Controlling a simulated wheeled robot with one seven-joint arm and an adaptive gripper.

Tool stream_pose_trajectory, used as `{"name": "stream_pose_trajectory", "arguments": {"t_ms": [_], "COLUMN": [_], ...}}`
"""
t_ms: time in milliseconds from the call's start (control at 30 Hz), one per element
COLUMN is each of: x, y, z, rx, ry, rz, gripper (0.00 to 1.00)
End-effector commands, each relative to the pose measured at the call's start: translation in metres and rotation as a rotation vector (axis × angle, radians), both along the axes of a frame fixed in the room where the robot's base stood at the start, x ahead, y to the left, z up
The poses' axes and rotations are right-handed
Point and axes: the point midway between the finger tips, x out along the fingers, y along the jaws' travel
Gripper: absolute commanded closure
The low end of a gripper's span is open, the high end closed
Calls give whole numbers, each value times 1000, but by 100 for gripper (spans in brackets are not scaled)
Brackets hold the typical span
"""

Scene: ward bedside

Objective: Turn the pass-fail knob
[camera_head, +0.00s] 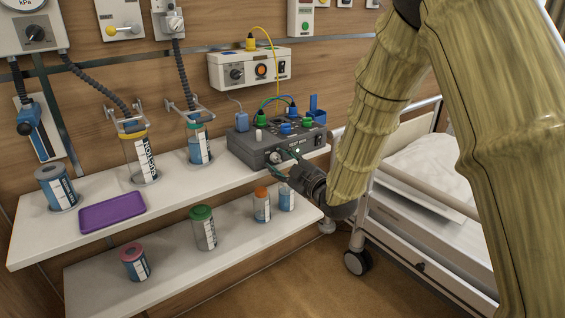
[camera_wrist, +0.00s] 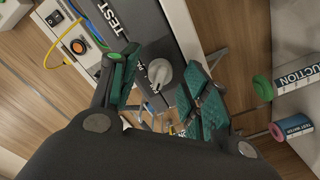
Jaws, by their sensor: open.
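The pass-fail knob looks to be the pale round knob (camera_wrist: 160,73) on the front face of the dark grey test box (camera_wrist: 172,28). In the wrist view it lies between and beyond the green finger pads of my gripper (camera_wrist: 160,88), which are apart. I cannot tell whether either pad touches it. In the head view the test box (camera_head: 240,142) stands at the right end of the upper shelf. My gripper (camera_head: 283,172) is in front of its face, and the knob (camera_head: 275,157) shows just past the fingertips.
Colored plugs (camera_head: 283,127) sit on top of the box. A wall unit with switches (camera_head: 250,68) hangs above. Bottles, a purple tray (camera_head: 112,212) and jars stand on the upper shelf (camera_head: 40,235); more jars (camera_head: 203,228) stand below. A bed (camera_head: 430,190) is at the right.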

Motion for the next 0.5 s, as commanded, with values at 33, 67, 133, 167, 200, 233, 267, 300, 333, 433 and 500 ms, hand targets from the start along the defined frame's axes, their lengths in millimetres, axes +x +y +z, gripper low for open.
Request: {"name": "stream_pose_trajectory", "arguments": {"t_ms": [33, 67, 133, 167, 200, 233, 267, 300, 333, 433, 500], "x": [0, 0, -2, -3, -6, -8, -11, -15, -19, -34, -45], "y": [0, 0, -1, -2, -4, -6, -9, -12, -15, -25, -33], "z": [0, 0, 0, 0, 0, 0, 0, 0, 0, -1, 0], "rx": [0, 0, 0, -1, -1, -1, -1, 0, 0, 0, 0], "ry": [0, 1, 1, 1, 1, 1, 1, 1, 2, 2, 2], "rz": [0, 1, 1, 0, 0, 0, 0, -1, -1, -1, -1], "gripper": [53, 53, 53, 53, 53, 53, 53, 53, 53, 53, 53]}}
